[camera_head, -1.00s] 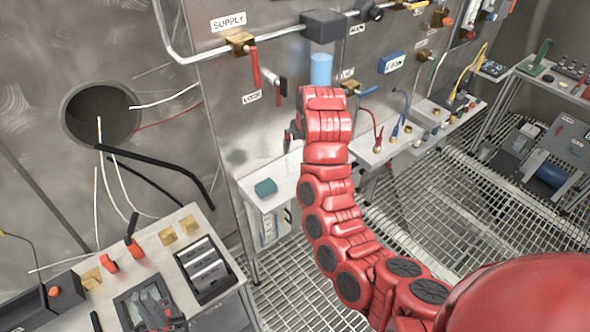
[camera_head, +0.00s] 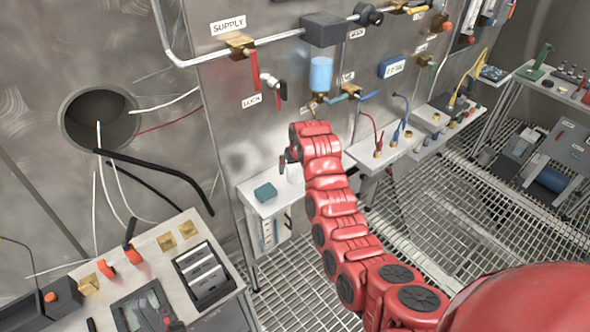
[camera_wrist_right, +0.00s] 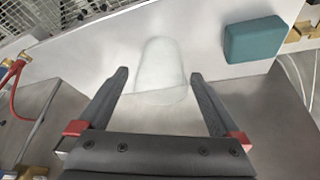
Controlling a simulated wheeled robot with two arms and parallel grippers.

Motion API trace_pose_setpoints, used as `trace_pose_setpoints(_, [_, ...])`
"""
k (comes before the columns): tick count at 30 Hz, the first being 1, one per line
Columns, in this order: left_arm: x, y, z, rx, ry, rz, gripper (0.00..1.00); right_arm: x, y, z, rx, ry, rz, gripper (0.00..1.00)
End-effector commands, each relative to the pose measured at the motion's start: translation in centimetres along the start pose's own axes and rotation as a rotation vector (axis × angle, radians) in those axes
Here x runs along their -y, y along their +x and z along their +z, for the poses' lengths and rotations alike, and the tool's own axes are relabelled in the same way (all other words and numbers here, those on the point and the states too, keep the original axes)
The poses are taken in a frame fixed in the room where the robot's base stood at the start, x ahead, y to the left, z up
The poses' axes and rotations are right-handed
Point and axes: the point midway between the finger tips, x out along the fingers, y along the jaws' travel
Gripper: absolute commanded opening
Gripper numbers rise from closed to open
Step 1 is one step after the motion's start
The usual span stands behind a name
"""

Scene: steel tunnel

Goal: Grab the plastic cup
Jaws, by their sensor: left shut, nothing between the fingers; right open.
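A translucent whitish plastic cup (camera_wrist_right: 160,62) stands on a pale shelf in the right wrist view. My right gripper (camera_wrist_right: 158,78) is open, with one dark fingertip on each side of the cup's near part. I cannot tell whether either finger touches it. In the head view, my red right arm ends at the gripper (camera_head: 286,160) above the shelf (camera_head: 272,204). The cup (camera_head: 296,173) shows only faintly there, partly hidden by the arm. My left gripper is in neither view.
A teal block (camera_head: 265,191) lies on the shelf near the cup; it also shows in the right wrist view (camera_wrist_right: 254,39). The steel wall carries a pipe with valves (camera_head: 240,46) and a blue cylinder (camera_head: 321,74). A tool bench (camera_head: 185,270) stands at lower left.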

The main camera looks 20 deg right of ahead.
Motion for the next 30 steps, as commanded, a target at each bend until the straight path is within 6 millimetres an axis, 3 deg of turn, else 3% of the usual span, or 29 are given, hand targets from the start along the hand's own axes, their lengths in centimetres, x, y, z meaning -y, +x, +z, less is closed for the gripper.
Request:
trace_pose_setpoints(1, [0.1,1.2,-0.2,0.000,0.000,0.000,0.00,0.1,0.2,0.1,0.010,-0.001,-0.001,1.00])
trace_pose_setpoints(9, [0.1,1.5,-0.2,0.000,0.000,0.000,0.00,0.0,2.5,0.0,0.000,0.000,0.001,1.00])
trace_pose_setpoints(17, [0.1,1.5,-0.2,0.000,0.000,0.000,0.00,0.1,2.7,0.1,0.000,0.000,0.000,1.00])
trace_pose_setpoints(20, [0.1,1.5,-0.2,0.000,0.000,0.000,0.00,0.1,2.7,0.1,0.000,0.000,0.000,0.86])
trace_pose_setpoints(30, [0.1,1.5,-0.2,0.000,0.000,0.000,0.00,0.1,2.7,0.1,0.000,-0.001,0.000,0.24])
